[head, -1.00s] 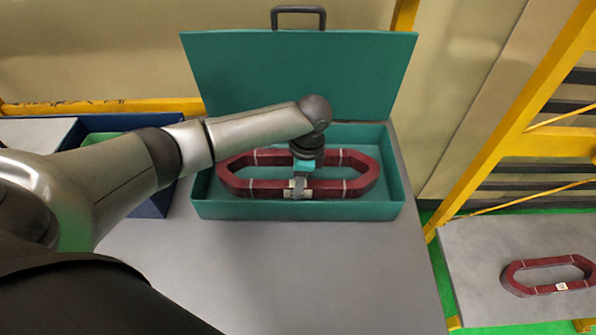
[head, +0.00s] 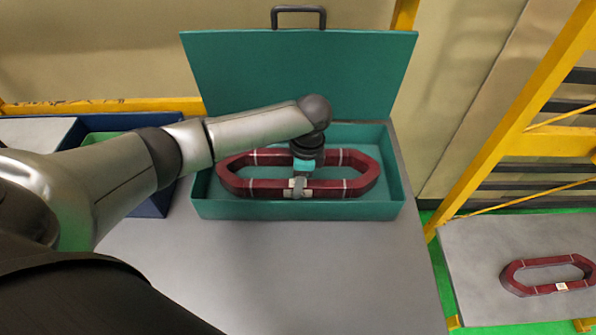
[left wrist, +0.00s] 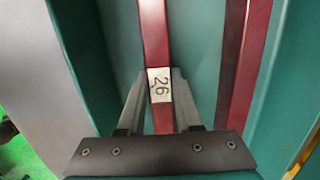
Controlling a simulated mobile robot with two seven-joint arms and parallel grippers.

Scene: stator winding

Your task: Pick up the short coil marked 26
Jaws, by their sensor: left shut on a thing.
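The short coil marked 26 (head: 340,188) is a dark red elongated ring with white bands, lying in the open green case (head: 370,211). Its white label, reading 26, shows in the left wrist view (left wrist: 159,86). My left gripper (head: 300,189) reaches down into the case and is shut on the near long side of the coil, at the label. In the left wrist view the two fingers (left wrist: 160,100) stand on either side of that bar. The coil's other long side (left wrist: 240,70) runs parallel to the right. My right gripper is not in view.
The case lid (head: 300,75) stands open behind, with a dark handle (head: 298,12). Another red coil (head: 545,287) lies on a grey surface at the lower right, by a yellow frame (head: 510,110). A blue bin (head: 155,205) is left of the case. The grey table (head: 270,270) is clear in front.

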